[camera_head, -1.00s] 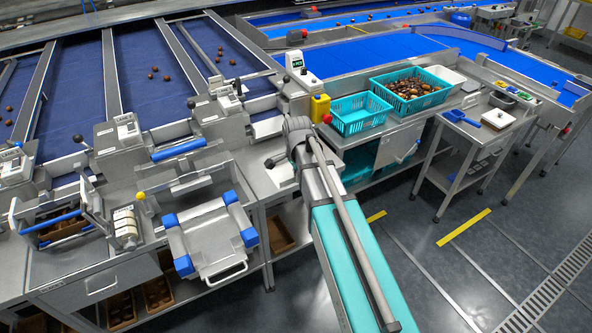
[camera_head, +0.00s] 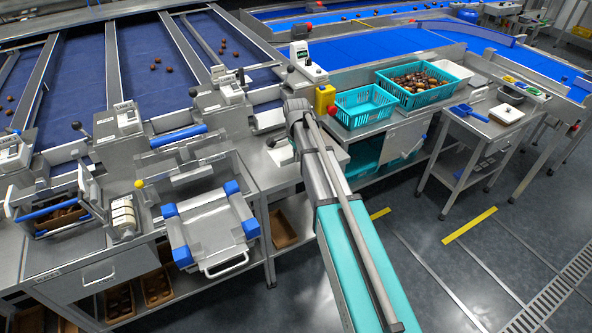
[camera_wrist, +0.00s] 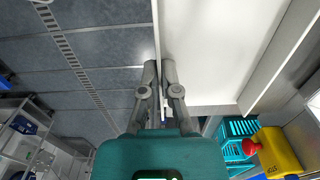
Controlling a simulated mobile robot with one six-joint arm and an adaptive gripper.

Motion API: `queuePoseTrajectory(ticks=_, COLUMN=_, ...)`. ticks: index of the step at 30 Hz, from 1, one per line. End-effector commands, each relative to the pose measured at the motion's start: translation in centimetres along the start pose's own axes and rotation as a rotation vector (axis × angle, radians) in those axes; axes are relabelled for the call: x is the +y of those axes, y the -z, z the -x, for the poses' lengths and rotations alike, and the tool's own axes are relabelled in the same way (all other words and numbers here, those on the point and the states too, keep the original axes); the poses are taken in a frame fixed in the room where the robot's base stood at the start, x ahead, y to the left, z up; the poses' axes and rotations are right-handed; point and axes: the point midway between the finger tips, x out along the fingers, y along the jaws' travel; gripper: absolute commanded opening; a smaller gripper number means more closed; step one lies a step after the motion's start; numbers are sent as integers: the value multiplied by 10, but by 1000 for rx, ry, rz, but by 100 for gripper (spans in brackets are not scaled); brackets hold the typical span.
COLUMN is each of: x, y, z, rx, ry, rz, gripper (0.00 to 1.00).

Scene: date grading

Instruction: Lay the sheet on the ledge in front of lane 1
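My gripper (camera_wrist: 159,72) shows in the wrist view with its two fingertips together. A broad pale flat surface (camera_wrist: 215,55) lies just right of the fingers, and its left edge runs up from them. I cannot tell whether this is the sheet or a bench top, or whether something thin is pinched. In the head view my gripper is hidden behind my arm. No sheet can be made out there. The blue lanes (camera_head: 76,84) run down to a steel bench with ledges and levers. Which is lane 1 cannot be read.
A clear tray with blue corners (camera_head: 232,188) sits at the bench front. A yellow box with a red button (camera_head: 325,98), an empty teal basket (camera_head: 346,122) and a full one (camera_head: 407,100) stand right of my arm. A side table (camera_head: 478,130) stands farther right. The floor between is clear.

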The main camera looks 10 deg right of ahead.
Motion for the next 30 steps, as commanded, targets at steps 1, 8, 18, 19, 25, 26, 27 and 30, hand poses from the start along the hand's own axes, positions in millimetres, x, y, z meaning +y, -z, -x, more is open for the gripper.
queuePoseTrajectory(ticks=1, x=-4, y=2, z=-11, rx=0, ry=0, rz=0, gripper=0)
queuePoseTrajectory(ticks=8, x=-22, y=8, z=-33, rx=0, ry=0, rz=-1, gripper=0)
queuePoseTrajectory(ticks=18, x=-33, y=13, z=-46, rx=0, ry=0, rz=-1, gripper=0)
queuePoseTrajectory(ticks=19, x=-33, y=13, z=-45, rx=0, ry=0, rz=-1, gripper=0)
queuePoseTrajectory(ticks=25, x=-32, y=13, z=-45, rx=0, ry=0, rz=-2, gripper=0)
queuePoseTrajectory(ticks=26, x=-32, y=13, z=-45, rx=0, ry=0, rz=-2, gripper=0)
queuePoseTrajectory(ticks=27, x=-32, y=14, z=-45, rx=0, ry=0, rz=-2, gripper=0)
queuePoseTrajectory(ticks=30, x=-34, y=14, z=-47, rx=0, ry=0, rz=-2, gripper=0)
